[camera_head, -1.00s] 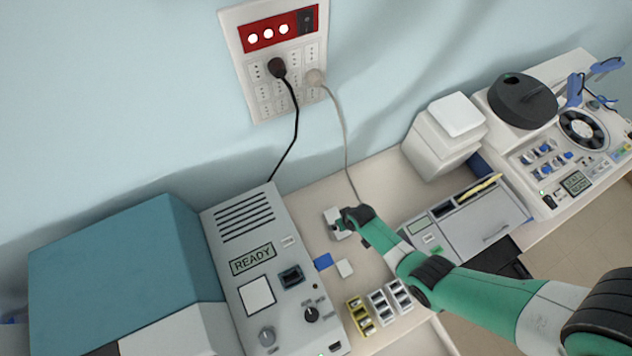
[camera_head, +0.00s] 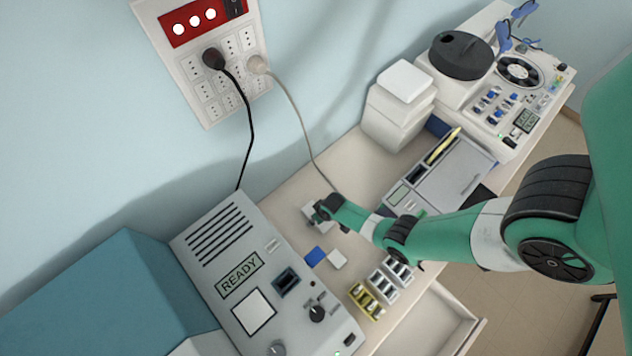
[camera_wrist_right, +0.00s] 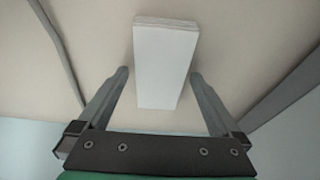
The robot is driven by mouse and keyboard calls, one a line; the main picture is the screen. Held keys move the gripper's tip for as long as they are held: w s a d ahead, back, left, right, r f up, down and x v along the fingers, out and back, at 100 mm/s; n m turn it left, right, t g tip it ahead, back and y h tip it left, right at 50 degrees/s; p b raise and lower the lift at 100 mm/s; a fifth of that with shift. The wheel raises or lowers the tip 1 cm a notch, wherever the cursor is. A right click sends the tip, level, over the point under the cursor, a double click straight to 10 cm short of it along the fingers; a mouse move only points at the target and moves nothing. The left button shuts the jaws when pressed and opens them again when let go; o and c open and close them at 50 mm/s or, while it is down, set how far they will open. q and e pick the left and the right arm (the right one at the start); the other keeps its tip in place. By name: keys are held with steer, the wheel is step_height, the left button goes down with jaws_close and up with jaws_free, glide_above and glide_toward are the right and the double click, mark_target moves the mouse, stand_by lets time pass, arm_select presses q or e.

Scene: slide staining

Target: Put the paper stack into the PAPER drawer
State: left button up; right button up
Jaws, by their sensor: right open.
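The paper stack (camera_head: 309,214) is a small white block on the bench in the head view. In the right wrist view the white stack (camera_wrist_right: 165,62) lies flat, its near end between the two fingers, with gaps on both sides. My right gripper (camera_head: 322,210) is at the stack and partly covers it in the head view. Its fingers (camera_wrist_right: 158,84) are open and hold nothing. An open, pale drawer (camera_head: 438,318) shows below the bench's front edge; its visible inside looks empty and no label is readable. My left gripper is not in view.
A grey READY machine (camera_head: 240,265) stands left of the stack. Blue and white pads (camera_head: 315,256) and small yellow and white racks (camera_head: 367,301) lie between stack and drawer. A grey box (camera_head: 455,180) stands right. A thin cord (camera_head: 300,125) hangs behind the stack.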

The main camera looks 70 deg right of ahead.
steer(key=shift+r, duration=0.1)
steer(key=c, duration=1.4)
